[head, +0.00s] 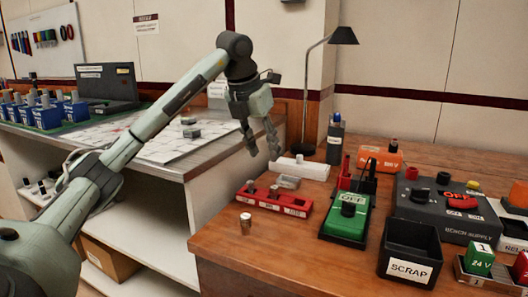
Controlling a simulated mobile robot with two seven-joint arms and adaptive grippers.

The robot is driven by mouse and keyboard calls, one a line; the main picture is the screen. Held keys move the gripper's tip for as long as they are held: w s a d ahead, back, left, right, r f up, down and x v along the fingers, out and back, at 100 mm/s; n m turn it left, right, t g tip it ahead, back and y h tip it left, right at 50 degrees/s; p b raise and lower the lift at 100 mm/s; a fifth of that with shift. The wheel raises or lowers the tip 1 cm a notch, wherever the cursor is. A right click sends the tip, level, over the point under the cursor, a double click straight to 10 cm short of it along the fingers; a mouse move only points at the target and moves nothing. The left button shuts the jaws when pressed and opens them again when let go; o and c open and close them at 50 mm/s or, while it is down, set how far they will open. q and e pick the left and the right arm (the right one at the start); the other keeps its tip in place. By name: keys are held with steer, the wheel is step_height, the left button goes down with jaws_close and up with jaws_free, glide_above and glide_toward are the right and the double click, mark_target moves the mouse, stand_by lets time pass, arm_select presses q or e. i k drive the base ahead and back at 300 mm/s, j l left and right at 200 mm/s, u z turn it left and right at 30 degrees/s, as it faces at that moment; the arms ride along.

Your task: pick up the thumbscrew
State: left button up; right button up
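A small metallic cylinder (245,223), which looks like the thumbscrew, stands upright on the wooden bench (222,243) near its front left edge. It is too small to make out knurling or thread. My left gripper (263,150) hangs above the bench, higher than the cylinder and farther back. Its two fingers point down and are apart with nothing between them. It touches nothing. My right gripper is not in view.
A red rack (273,205) with small metal pieces stands just behind the cylinder. A green switch box (347,218), a black SCRAP bin (409,249) and a bench supply (440,212) fill the right. A lamp (306,100) rises behind. Bare wood surrounds the cylinder.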

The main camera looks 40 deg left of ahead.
mark_target(246, 219)
steer(key=u, duration=1.3)
